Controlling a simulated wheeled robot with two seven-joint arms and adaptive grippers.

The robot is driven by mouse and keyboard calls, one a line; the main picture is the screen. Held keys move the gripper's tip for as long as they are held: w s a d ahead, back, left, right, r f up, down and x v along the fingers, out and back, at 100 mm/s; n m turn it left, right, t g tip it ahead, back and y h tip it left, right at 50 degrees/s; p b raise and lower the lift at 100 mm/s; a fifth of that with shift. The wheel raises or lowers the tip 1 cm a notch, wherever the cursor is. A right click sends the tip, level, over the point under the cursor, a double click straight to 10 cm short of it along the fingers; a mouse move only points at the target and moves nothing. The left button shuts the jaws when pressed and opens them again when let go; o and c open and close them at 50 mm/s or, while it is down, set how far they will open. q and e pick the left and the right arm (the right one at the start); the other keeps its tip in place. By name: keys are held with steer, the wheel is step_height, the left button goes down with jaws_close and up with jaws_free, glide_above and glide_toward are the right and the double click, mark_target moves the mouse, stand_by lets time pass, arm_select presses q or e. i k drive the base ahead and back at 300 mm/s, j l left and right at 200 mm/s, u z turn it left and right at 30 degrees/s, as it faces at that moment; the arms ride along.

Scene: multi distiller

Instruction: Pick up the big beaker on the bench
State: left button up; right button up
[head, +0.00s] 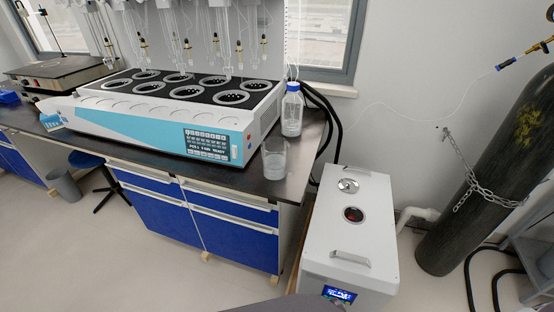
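The big beaker (274,160) is clear glass and stands upright on the dark bench top (297,172), near its front right corner. It is just right of the front panel of the multi distiller (180,105). I cannot tell whether anything is in the beaker. Neither of my grippers shows in the head view.
A clear bottle with a blue cap (291,110) stands behind the beaker. A white box unit (345,230) with top handles sits on the floor right of the bench. A dark gas cylinder (490,170) is chained at the right. A grey bin (64,185) stands at the left.

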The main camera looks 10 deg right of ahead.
mark_target(275, 150)
steer(key=i+j+z, duration=0.3)
steer(key=j+z, duration=0.15)
steer(key=j, duration=0.2)
steer(key=i+j+z, duration=0.2)
steer(key=j+z, duration=0.2)
steer(key=j, duration=0.3)
steer(key=i+j+z, duration=0.1)
steer(key=j+z, duration=0.35)
steer(key=j, duration=0.3)
steer(key=j+z, duration=0.4)
steer(key=j, duration=0.35)
